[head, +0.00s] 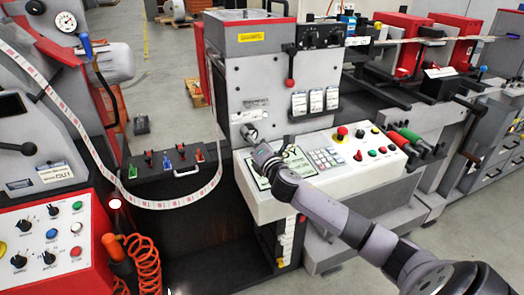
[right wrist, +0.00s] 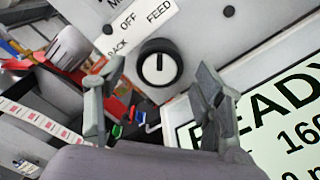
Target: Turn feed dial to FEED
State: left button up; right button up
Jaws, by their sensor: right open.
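In the head view my right gripper (head: 257,142) is at the machine's front panel. My left gripper is not in view.
A screen reading READY (right wrist: 280,115) lies close right of the gripper. A sloped console (head: 355,160) with buttons and a keypad lies under my right arm. A label web (head: 150,204) hangs in a loop at left. A red control box (head: 90,245) stands at lower left.

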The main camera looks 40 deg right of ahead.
jog(key=v, duration=0.9)
